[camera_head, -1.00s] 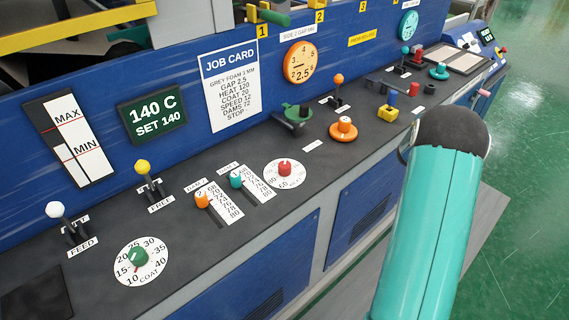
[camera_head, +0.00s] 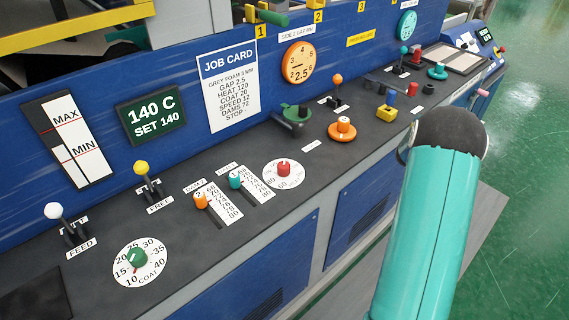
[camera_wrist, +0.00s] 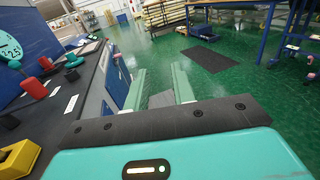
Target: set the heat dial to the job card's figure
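The job card (camera_head: 229,85) on the blue panel reads grey foam, gap 2.5, heat 120, coat 20, speed 12, dams 72. The green display (camera_head: 152,115) reads 140 C, SET 140. A round white dial (camera_head: 270,180) with a red knob (camera_head: 283,169) sits on the dark console; its name and setting are too small to read, so I cannot tell if it is the heat dial. A green-knobbed dial (camera_head: 153,269) is marked COAT. My gripper (camera_wrist: 160,88) is open and empty in the wrist view, over the green floor beside the console. The head view shows only my teal arm.
Two sliders with orange (camera_head: 201,200) and teal (camera_head: 235,178) knobs stand left of the red-knobbed dial. White (camera_head: 53,210) and yellow (camera_head: 142,167) ball levers stand further left. An orange knob (camera_head: 342,128) and a yellow block (camera_head: 387,113) are to the right. Open floor lies beside the console.

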